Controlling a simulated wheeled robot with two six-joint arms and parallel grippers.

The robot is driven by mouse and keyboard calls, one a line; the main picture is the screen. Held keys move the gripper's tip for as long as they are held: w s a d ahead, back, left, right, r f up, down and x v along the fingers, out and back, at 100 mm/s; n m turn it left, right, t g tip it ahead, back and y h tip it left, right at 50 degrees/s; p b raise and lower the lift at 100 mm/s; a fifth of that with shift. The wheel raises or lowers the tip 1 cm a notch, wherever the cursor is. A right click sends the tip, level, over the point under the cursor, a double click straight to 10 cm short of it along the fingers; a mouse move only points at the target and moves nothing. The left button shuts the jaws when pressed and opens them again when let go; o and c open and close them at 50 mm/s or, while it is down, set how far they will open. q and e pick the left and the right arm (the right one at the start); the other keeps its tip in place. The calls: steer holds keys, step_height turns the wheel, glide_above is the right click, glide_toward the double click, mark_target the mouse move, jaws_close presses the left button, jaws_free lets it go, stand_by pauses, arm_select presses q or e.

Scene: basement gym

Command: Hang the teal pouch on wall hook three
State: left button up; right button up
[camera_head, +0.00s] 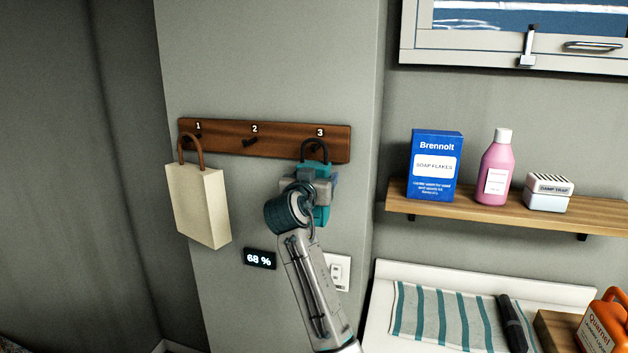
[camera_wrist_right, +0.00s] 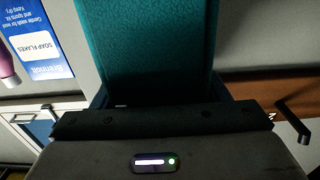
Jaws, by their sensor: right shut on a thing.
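The teal pouch (camera_head: 321,215) is upright in front of the wall at the right end of the wooden hook board (camera_head: 224,136). Its dark loop handle (camera_head: 315,148) stands up over hook three, below the label 3; I cannot tell whether the loop is around the hook or only in front of it. My right gripper (camera_head: 308,187) is shut on the pouch's body and hides part of it. In the right wrist view the teal pouch (camera_wrist_right: 145,45) fills the space past the gripper. My left gripper is not in view.
A cream bag (camera_head: 198,205) hangs by a brown handle at hook one. Hook two (camera_head: 250,142) is bare. A shelf (camera_head: 540,215) on the right holds a blue box, a pink bottle and a white damp trap. A display (camera_head: 260,258) sits on the wall below.

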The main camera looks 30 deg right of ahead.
steer(key=shift+w+d+f+b, duration=0.55)
steer(key=shift+w+d+b, duration=0.15)
steer(key=shift+d, duration=0.1)
stand_by(0.4)
steer(key=o, duration=1.1)
steer(key=shift+o, duration=0.2)
steer(key=b+v, duration=0.5)
steer(key=v, duration=0.6)
